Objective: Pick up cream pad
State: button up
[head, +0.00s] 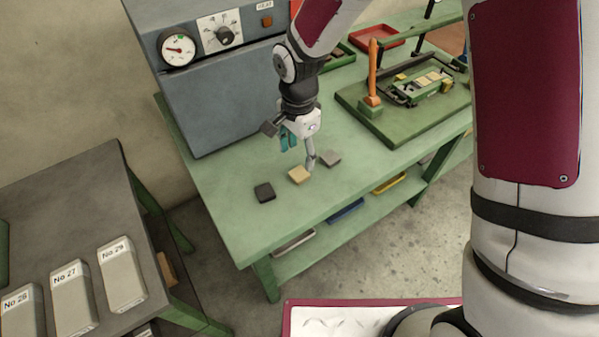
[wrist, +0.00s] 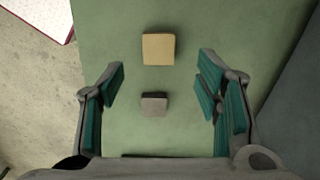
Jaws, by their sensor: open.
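The cream pad (head: 299,175) lies flat on the green bench between a black pad (head: 264,192) and a grey pad (head: 331,158). In the wrist view the cream pad (wrist: 158,48) is at upper centre, ahead of the fingertips, and the grey pad (wrist: 154,104) lies lower, in line between the fingers. My gripper (head: 298,150) is open and empty above the bench, close to the cream and grey pads. Its teal finger faces (wrist: 162,85) stand wide apart in the wrist view. One finger passes just in front of the gap between those pads in the head view.
A grey-blue machine (head: 222,95) with a gauge stands at the back left of the bench. A green fixture board (head: 400,110) with an orange handle (head: 373,68) lies to the right. A dark side table (head: 70,200) holds several labelled blocks. The bench (head: 235,225) is clear around the pads.

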aim_at(299, 174)
jog(key=shift+s+f, duration=0.1)
jog(key=shift+f, duration=3.4)
jog(key=c, duration=1.1)
